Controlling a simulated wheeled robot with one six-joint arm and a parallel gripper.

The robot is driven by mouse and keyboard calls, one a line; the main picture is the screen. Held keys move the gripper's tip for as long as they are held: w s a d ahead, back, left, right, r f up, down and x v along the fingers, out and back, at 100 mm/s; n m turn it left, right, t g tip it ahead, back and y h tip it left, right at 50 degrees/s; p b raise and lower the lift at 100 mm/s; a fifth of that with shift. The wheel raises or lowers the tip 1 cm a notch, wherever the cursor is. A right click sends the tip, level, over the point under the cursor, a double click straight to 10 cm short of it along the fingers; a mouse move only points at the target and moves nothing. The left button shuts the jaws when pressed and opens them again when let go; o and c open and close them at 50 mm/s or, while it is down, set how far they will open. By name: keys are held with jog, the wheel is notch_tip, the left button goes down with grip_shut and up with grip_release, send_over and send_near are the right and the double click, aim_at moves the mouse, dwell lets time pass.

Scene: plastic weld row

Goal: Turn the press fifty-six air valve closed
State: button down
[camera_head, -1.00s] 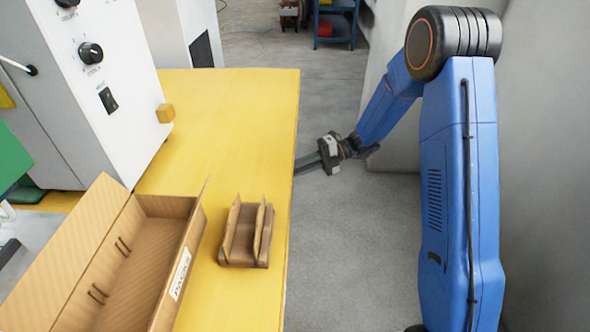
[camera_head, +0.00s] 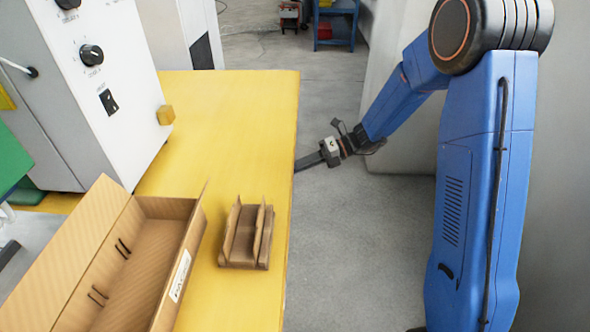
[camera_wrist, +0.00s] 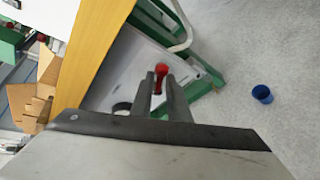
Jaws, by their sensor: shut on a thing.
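The press air valve's red handle (camera_wrist: 161,72) shows in the wrist view. It sits between the fingertips of my gripper (camera_wrist: 164,86), which is shut on it. The handle stands out from a pale machine panel (camera_wrist: 125,72) below the yellow table edge. The valve body is mostly hidden behind the fingers. In the head view my gripper (camera_head: 306,162) reaches to the right edge of the yellow table, and its tips and the valve are hidden by that edge.
The yellow table (camera_head: 225,120) carries an open cardboard box (camera_head: 150,270) and a small cardboard holder (camera_head: 245,235). A white control cabinet (camera_head: 90,80) stands at left. A blue cup-like object (camera_wrist: 262,94) lies on the grey floor.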

jog(key=shift+s+a+r+n+t, duration=0.1)
jog(key=shift+s+r+n+t, duration=0.2)
jog(key=shift+s+n+t, duration=0.6)
jog(key=shift+s+d+r+n+t, duration=0.1)
jog(key=shift+s+r+n+t, duration=0.25)
jog(key=shift+n+t, duration=1.05)
jog(key=shift+s+a+r+n+t, duration=0.1)
jog(key=shift+s+r+n+t, duration=0.2)
jog(key=shift+s+n+t, duration=0.8)
jog(key=shift+w+n, duration=0.45)
jog(key=shift+n, duration=0.05)
jog(key=c, duration=1.8)
grip_release()
jog(key=shift+s, duration=0.1)
